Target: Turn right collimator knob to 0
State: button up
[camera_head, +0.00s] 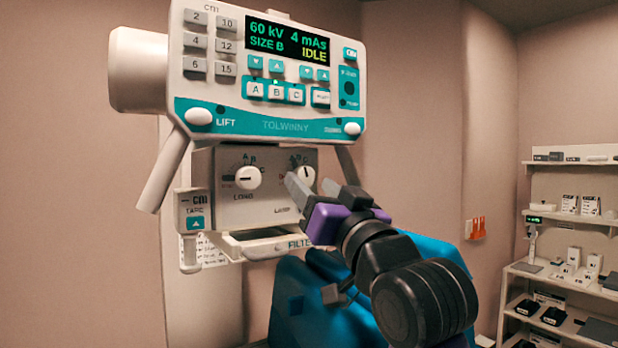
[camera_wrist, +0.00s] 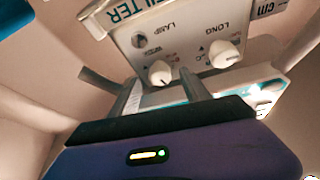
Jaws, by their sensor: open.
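The right collimator knob (camera_head: 307,174) is a white dial on the right of the collimator's grey front panel (camera_head: 270,212). Its lower left is partly hidden by a finger in the head view. In the wrist view, which is upside down, the right knob (camera_wrist: 160,73) appears between the two fingertips. My gripper (camera_head: 309,182) is open in front of the panel. Its grey fingers (camera_wrist: 160,78) appear on either side of the knob; I cannot tell whether they touch it. The knob's exact setting is too small to read.
The similar white LONG knob (camera_head: 247,178) sits to the left. The console (camera_head: 270,75) overhangs the panel and its display reads IDLE. A filter tray (camera_head: 262,245) juts out below. A lamp button (camera_wrist: 139,40) is near the right knob. Shelves (camera_head: 570,225) stand far right.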

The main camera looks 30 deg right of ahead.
jog(key=shift+x, duration=1.1)
grip_shut()
